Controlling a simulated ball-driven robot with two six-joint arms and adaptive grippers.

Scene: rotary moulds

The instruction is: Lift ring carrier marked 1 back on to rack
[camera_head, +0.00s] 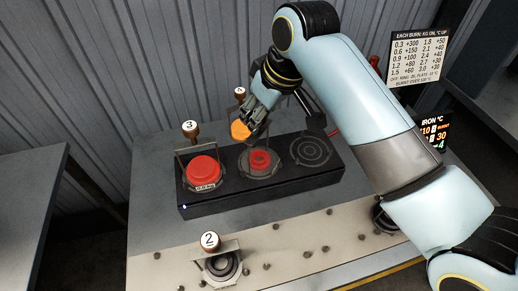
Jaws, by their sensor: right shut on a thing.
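My right gripper (256,130) reaches down over the black three-plate heater (250,193) and is shut on the handle of a ring carrier (262,173). This carrier is at the middle plate, with a small red ring in it. My fingers hide its knob, so I cannot read its mark. I cannot tell whether it touches the plate. The carrier marked 3 (190,130) stands at the left plate with a large red disc (204,168). The carrier marked 2 (210,241) stands on the pale strip in front. No mark 1 is readable. My left gripper is out of view.
The right plate (312,150) is bare. Behind the middle plate is an orange piece (240,130) below a knob (239,91) with an unclear mark. The pale strip (300,245) has several small pegs. A dark round thing (383,219) is at right, partly behind my arm.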

